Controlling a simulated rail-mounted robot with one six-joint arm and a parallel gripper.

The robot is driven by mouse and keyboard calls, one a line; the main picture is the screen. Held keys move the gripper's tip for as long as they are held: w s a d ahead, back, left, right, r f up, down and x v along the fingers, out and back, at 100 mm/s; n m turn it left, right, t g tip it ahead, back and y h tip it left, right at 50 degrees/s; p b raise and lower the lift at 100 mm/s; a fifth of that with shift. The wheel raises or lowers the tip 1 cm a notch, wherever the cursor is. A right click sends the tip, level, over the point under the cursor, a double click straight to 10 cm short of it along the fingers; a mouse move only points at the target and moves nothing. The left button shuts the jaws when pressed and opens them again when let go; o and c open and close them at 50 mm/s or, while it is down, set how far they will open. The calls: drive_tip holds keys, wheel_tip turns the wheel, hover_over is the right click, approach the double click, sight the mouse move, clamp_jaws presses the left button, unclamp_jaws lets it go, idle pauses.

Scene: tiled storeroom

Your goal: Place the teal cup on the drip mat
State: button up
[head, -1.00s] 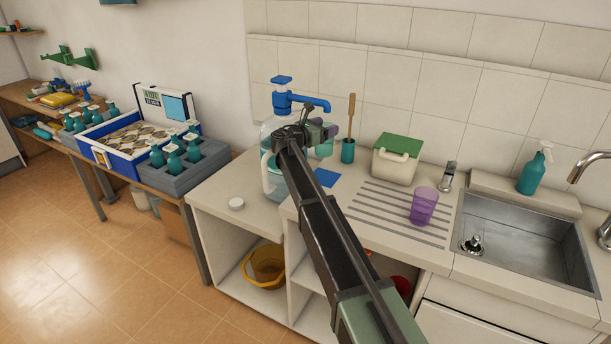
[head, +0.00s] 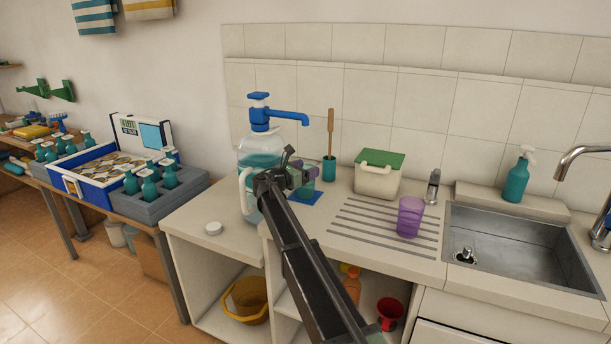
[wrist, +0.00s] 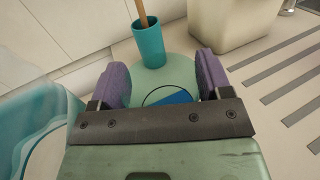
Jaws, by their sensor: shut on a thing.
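The teal cup (head: 310,174) is see-through. My gripper (head: 297,177) is shut on it, with a purple finger pad on each side. In the wrist view the cup (wrist: 172,73) shows as a pale teal round between the pads of my gripper (wrist: 163,80). The blue drip mat (head: 312,199) lies flat on the counter. In the head view the cup's lower part overlaps the mat's far side. In the wrist view part of the mat (wrist: 178,98) shows below the cup. I cannot tell whether the cup touches the mat.
A water jug (head: 259,150) with a blue pump stands close left, its spout above the cup area. A teal brush holder (head: 329,170) stands just behind. A green-lidded bin (head: 378,180), purple tumbler (head: 410,216) and sink (head: 520,245) are to the right.

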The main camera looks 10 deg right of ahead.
drive_tip(key=shift+f, duration=0.25)
drive_tip(key=o, duration=1.1)
drive_tip(key=shift+r, duration=0.1)
drive_tip(key=shift+r, duration=0.35)
drive_tip(key=shift+f+v, duration=0.2)
drive_tip(key=shift+v, duration=1.8)
